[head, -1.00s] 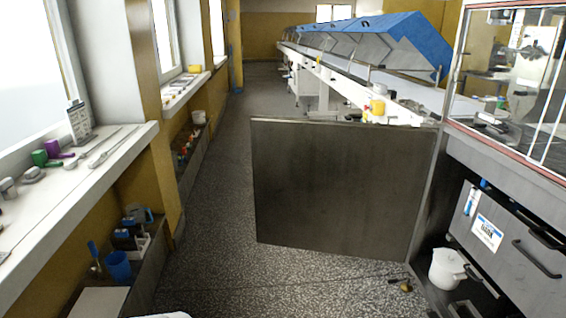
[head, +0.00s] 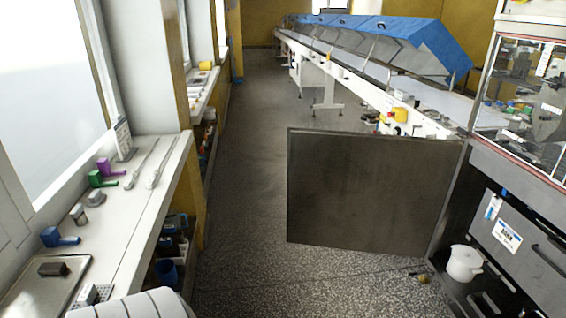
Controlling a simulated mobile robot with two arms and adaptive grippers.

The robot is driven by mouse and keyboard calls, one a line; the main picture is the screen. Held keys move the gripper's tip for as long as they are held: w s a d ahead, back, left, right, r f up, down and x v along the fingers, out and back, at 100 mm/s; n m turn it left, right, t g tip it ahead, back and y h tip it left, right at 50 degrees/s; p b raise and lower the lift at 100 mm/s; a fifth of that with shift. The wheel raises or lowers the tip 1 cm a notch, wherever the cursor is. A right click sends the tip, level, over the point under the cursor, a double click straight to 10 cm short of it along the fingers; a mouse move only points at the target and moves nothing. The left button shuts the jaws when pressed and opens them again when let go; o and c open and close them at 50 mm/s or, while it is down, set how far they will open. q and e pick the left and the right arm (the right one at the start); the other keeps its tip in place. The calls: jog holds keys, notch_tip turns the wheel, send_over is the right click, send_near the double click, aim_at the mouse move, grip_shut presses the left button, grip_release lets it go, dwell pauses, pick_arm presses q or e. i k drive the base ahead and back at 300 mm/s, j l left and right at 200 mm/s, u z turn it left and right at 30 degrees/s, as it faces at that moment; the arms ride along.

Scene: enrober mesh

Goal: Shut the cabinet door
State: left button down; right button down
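The cabinet door (head: 370,190) is a dark, flat metal panel in the middle of the head view. It stands wide open across the aisle, with its right edge at the dark cabinet (head: 505,225) under the glazed machine. Its broad face is towards me, and its free edge is on the left. A white ribbed part of my own body shows at the bottom left. Neither gripper is in view, and nothing is seen touching the door.
A white bucket (head: 464,263) stands in the open cabinet's lower part. A small brownish object (head: 423,279) lies on the floor by the cabinet. A windowsill (head: 140,195) with tools runs along the left. The speckled floor (head: 245,215) left of the door is clear.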

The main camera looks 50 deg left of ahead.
aim_at(360, 192)
jog(key=i+j+u, duration=0.3)
jog(key=i+j, duration=0.4)
jog(key=j, duration=0.25)
jog(key=i+j+u, duration=0.3)
jog(key=i+j, duration=0.5)
